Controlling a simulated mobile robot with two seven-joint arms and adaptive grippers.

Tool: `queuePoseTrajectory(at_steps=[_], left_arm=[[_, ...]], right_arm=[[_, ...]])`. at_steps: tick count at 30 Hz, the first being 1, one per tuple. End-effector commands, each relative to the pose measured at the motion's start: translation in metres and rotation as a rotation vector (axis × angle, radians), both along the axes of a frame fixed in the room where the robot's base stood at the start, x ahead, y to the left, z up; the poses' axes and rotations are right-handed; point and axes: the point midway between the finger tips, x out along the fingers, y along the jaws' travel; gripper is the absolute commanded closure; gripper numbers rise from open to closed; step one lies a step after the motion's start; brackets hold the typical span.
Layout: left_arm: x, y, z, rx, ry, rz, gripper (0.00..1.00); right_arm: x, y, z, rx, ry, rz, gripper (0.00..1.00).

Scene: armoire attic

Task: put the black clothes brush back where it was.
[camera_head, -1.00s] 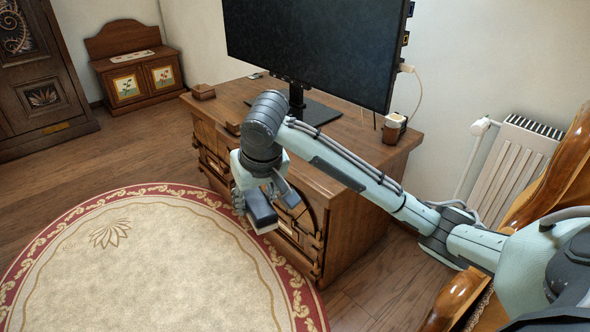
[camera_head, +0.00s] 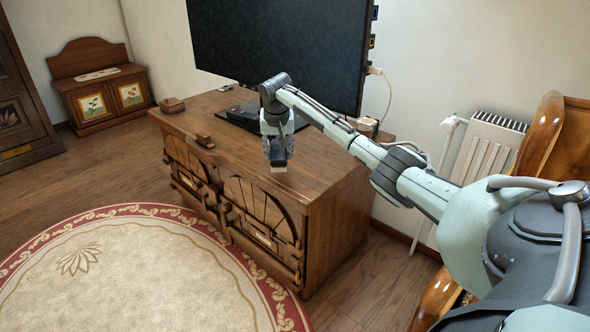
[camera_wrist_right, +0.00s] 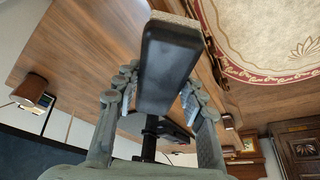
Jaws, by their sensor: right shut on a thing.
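The black clothes brush (camera_wrist_right: 167,62) is held in my right gripper (camera_wrist_right: 158,98), its pale bristle side showing at the far edge in the right wrist view. In the head view the brush (camera_head: 279,158) hangs below the right gripper (camera_head: 275,140), over the front part of the wooden desk top (camera_head: 310,165). It looks raised above the desk; the exact gap cannot be told. The fingers are on both sides of the brush. My left gripper is not in view.
A large dark monitor (camera_head: 280,50) stands at the back of the desk. A small wooden box (camera_head: 172,104) and a small wooden piece (camera_head: 205,140) lie on its left part. A wooden holder (camera_head: 367,125) stands at the back right. The desk's right front is clear.

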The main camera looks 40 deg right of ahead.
Motion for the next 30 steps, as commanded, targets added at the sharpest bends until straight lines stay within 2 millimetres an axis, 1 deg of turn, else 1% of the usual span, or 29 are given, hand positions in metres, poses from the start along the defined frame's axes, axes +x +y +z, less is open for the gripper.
queuePoseTrajectory(at_steps=[1, 4, 6, 9, 14, 21, 23, 30], left_arm=[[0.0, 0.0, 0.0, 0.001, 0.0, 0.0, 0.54], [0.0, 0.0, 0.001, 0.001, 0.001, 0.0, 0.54], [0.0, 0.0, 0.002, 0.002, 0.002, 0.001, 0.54], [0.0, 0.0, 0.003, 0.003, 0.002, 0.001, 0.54], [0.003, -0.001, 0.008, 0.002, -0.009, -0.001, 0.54], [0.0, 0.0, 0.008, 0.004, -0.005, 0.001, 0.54], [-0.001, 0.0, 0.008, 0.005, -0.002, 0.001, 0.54], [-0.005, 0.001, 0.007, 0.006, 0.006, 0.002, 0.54]], right_arm=[[-0.002, -0.013, -0.008, -0.001, 0.002, -0.004, 0.87], [-0.005, -0.034, -0.02, 0.0, 0.001, -0.004, 0.87], [-0.006, -0.045, -0.027, 0.001, 0.001, -0.002, 0.87], [-0.006, -0.054, -0.033, 0.001, -0.001, 0.0, 0.87], [-0.007, -0.059, -0.04, 0.0, 0.0, 0.002, 0.87], [-0.008, -0.059, -0.073, 0.0, 0.001, 0.002, 0.87], [-0.008, -0.059, -0.076, 0.0, 0.0, 0.002, 0.87], [-0.007, -0.059, -0.077, 0.0, 0.0, 0.002, 0.87]])
